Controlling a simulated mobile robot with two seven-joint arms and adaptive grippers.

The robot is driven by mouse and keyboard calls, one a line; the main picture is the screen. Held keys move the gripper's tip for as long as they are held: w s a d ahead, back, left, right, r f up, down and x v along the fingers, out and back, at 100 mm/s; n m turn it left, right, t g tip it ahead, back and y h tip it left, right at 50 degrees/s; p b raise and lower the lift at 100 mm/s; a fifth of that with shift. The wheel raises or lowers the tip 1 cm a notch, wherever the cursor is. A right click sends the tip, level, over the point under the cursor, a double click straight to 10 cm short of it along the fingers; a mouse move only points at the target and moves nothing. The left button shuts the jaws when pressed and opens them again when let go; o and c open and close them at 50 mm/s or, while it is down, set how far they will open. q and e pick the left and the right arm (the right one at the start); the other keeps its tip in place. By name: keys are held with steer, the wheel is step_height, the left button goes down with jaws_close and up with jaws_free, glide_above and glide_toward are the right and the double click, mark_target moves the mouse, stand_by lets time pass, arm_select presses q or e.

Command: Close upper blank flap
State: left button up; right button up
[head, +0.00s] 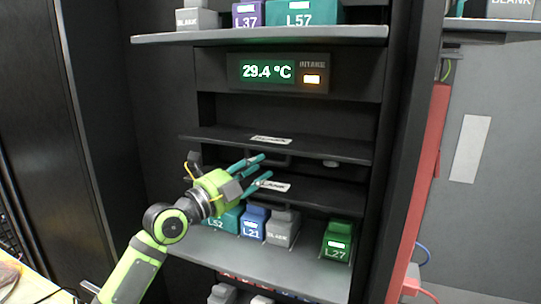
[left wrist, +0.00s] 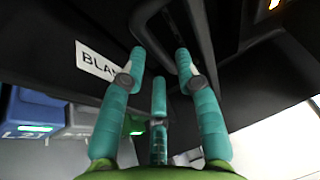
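The upper blank flap (head: 310,148) stands out as a dark shelf-like panel below the temperature display, with a white BLANK label on it. A similar lower flap (head: 320,195) with its own BLANK label sits under it. My left gripper (head: 263,167) is at the front of these flaps, its teal fingers apart and overlapping the lower label. In the left wrist view the open fingers (left wrist: 161,60) are near a black looped handle (left wrist: 150,22), beside a BLANK label (left wrist: 97,62). I cannot tell whether they touch it, or which flap this is. My right gripper is out of view.
Below, a grey shelf (head: 300,262) holds modules L52, L21 (head: 252,224), a grey blank (head: 283,230) and L27 (head: 337,240). An upper shelf (head: 260,35) holds L37 and L57. A red upright (head: 428,180) stands at the right of the cabinet.

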mark_target(267, 164)
arm_select(q)
steer(key=p+x, duration=0.1)
steer(key=x, duration=0.3)
steer(key=shift+w+d+f, duration=0.1)
steer(key=shift+d+f, duration=0.05)
steer(key=shift+d, duration=0.05)
steer(key=shift+a, duration=0.15)
jaws_close()
